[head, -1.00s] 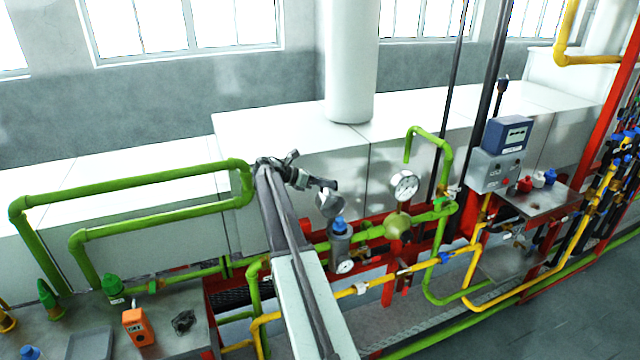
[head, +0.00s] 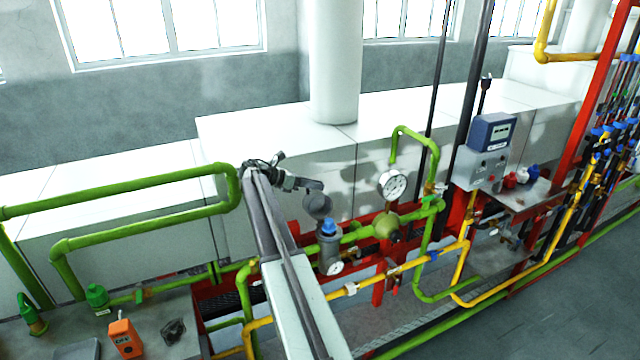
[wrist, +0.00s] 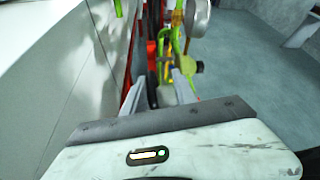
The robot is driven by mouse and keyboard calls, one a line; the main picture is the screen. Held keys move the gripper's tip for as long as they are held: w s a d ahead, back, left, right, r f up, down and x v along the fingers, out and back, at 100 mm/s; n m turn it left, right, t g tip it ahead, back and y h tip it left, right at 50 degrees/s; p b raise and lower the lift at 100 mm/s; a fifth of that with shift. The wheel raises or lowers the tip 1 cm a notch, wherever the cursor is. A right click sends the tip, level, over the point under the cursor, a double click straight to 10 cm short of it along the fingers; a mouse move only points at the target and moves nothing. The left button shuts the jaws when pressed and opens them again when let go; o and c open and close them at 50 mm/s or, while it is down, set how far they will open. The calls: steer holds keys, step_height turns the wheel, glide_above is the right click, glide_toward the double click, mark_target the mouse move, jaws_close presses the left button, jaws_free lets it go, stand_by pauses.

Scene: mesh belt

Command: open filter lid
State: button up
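The filter (head: 329,259) is a grey upright cylinder with a blue knob (head: 328,227) on top and a small round dial low on its front. A grey rounded piece (head: 317,206) shows just above it, below my gripper; I cannot tell whether it is the filter's lid or part of my gripper. My gripper (head: 314,186) is above the filter in the head view. In the wrist view my gripper's two fingers (wrist: 160,91) stand apart, with a greyish shape beyond the gap. No firm hold on anything shows. The lid's hinge is not clear.
A pressure gauge (head: 393,184) and green pipes (head: 437,220) stand close to the right of the filter. A yellow pipe (head: 352,289) runs in front. A meter box (head: 490,136) is farther right. An orange box (head: 125,338) sits on the left table.

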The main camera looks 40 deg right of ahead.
steer(key=p+v, duration=0.3)
steer(key=v, duration=0.4)
steer(key=shift+a, duration=0.25)
steer(key=shift+w+r, duration=0.1)
steer(key=s+a+f+m+t+y, duration=0.2)
steer(key=s+a+f+m+y, duration=0.3)
steer(key=a, duration=1.1)
steer(key=s+a+f+m+t+y, duration=0.3)
steer(key=s+a+m, duration=0.35)
steer(key=a, duration=1.05)
steer(key=s+a+f+m+t+y, duration=0.1)
steer(key=s+a+f+m+y, duration=0.4)
steer(key=a, duration=1.1)
step_height(320, 180, down, 11)
steer(key=s+b, duration=0.2)
steer(key=b, duration=0.8)
steer(key=shift+d+f+g+h, duration=0.25)
steer(key=shift+d+g+h, duration=0.05)
steer(key=shift+d+h, duration=0.1)
